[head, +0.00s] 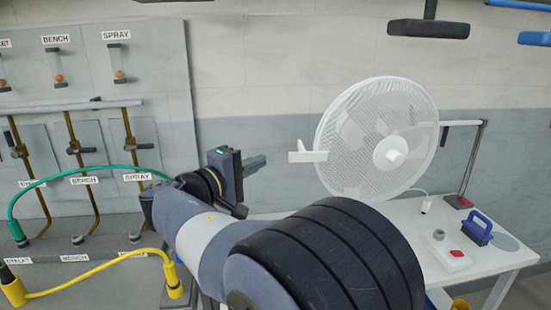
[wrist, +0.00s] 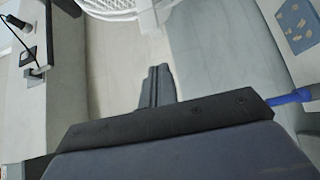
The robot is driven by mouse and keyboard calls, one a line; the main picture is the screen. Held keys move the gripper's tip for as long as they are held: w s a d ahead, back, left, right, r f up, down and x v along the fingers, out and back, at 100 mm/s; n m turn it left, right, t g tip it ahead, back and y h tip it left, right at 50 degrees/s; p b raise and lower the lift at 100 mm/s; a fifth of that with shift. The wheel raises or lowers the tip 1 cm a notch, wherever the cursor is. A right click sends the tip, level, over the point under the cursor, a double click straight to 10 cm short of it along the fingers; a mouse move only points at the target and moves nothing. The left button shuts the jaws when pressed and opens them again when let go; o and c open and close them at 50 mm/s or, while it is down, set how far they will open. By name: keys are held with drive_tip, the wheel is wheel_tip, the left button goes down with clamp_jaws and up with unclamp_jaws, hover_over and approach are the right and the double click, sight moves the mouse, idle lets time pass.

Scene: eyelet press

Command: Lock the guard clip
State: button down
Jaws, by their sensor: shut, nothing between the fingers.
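The white fan (head: 376,140) stands on the table with a round mesh guard. A white clip (head: 308,152) with a short upright tab sticks out from the guard's left edge. My gripper (head: 257,162) is just left of the clip in the head view, with a gap between them. Its two fingers are together and empty. The shut fingers also show in the wrist view (wrist: 157,84), pointing at the guard's lower edge (wrist: 108,8) at the top. A white part there (wrist: 148,16) looks like the clip; its latch detail is too small to tell.
The white table (head: 470,262) holds a blue-handled item (head: 478,230), a red button box (head: 457,254) and a grey ring (head: 438,235). A panel (head: 170,100) with hoses stands at left. Tools hang above right. Space between gripper and clip is clear.

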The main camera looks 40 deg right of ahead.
sight(290, 160)
drive_tip(key=s+d, duration=0.1)
drive_tip(key=d, duration=0.1)
drive_tip(key=s+d+p, duration=0.1)
drive_tip(key=shift+s+d, duration=0.2)
drive_tip(key=shift+d, duration=0.2)
drive_tip(key=shift+s+d+f+b, duration=0.15)
drive_tip(key=shift+s+d+b, duration=0.3)
drive_tip(key=shift+b, duration=0.4)
drive_tip(key=shift+s, duration=0.25)
